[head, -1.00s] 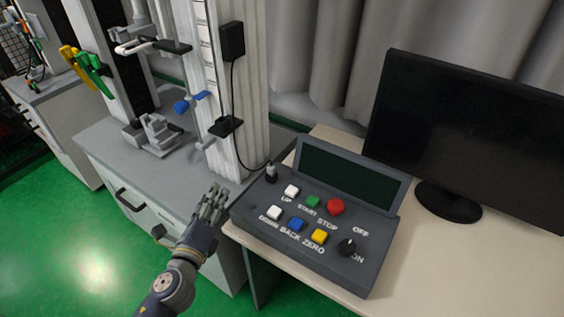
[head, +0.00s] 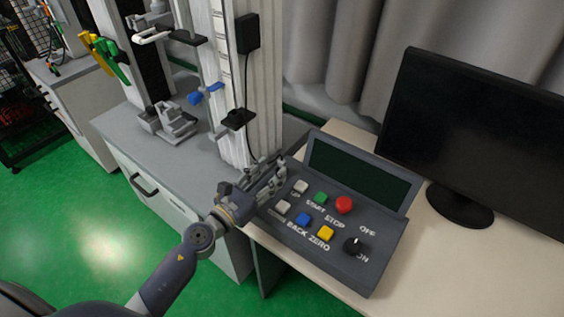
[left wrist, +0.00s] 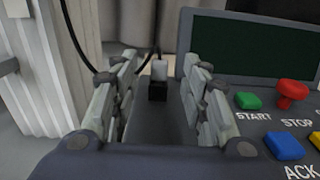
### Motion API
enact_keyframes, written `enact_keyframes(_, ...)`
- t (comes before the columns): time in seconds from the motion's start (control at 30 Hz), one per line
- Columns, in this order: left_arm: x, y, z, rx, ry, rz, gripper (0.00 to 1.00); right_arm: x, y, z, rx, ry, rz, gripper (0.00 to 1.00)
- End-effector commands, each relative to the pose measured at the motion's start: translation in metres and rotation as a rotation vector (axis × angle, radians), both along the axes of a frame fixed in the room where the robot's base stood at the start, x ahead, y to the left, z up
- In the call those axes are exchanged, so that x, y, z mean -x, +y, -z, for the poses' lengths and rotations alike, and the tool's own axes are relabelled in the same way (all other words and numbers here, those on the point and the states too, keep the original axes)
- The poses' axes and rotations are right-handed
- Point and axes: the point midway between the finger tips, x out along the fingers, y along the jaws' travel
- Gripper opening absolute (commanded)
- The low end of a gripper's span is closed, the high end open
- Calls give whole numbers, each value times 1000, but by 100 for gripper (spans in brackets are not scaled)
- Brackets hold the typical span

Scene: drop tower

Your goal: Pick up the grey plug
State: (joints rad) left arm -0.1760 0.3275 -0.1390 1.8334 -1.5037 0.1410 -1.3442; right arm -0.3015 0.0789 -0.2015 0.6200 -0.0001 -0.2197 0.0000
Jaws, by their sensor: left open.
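The grey plug (left wrist: 159,71) stands upright in a black socket (left wrist: 158,91) at the left end of the control box (head: 332,252), with a black cable rising from it. My left gripper (left wrist: 163,80) is open; in the left wrist view its two fingers stand on either side of the plug's line, with a gap to each side. In the head view the left gripper (head: 275,170) is at the box's left edge and hides the plug. I cannot tell how far the fingertips reach past the plug. My right gripper is not in view.
The box carries a dark screen (head: 360,172), a red STOP button (head: 344,204), a green START button (head: 320,198) and other buttons close to my gripper. The white tower column (head: 248,90) stands just behind left. A black monitor (head: 480,130) is at the right.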

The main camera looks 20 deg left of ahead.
Motion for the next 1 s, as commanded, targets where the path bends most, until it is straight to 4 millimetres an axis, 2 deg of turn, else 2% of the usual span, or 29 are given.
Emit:
enact_keyframes(0.13, -11, -4, 0, 2, 0, -1, 42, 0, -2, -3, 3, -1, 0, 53)
enact_keyframes(0.4, -46, -16, 2, 3, 0, -1, 42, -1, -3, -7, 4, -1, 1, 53)
enact_keyframes(0.7, -51, -18, 3, 2, 1, -1, 42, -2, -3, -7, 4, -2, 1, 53)
enact_keyframes(0.73, -51, -18, 3, 2, 1, -1, 37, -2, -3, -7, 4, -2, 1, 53)
enact_keyframes(0.87, -50, -18, 3, 2, 1, -1, 8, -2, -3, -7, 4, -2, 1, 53)
enact_keyframes(0.9, -50, -18, 3, 2, 1, -1, 4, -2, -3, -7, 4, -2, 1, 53)
enact_keyframes(1.0, -50, -18, 3, 2, 1, -1, 4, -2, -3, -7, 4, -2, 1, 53)
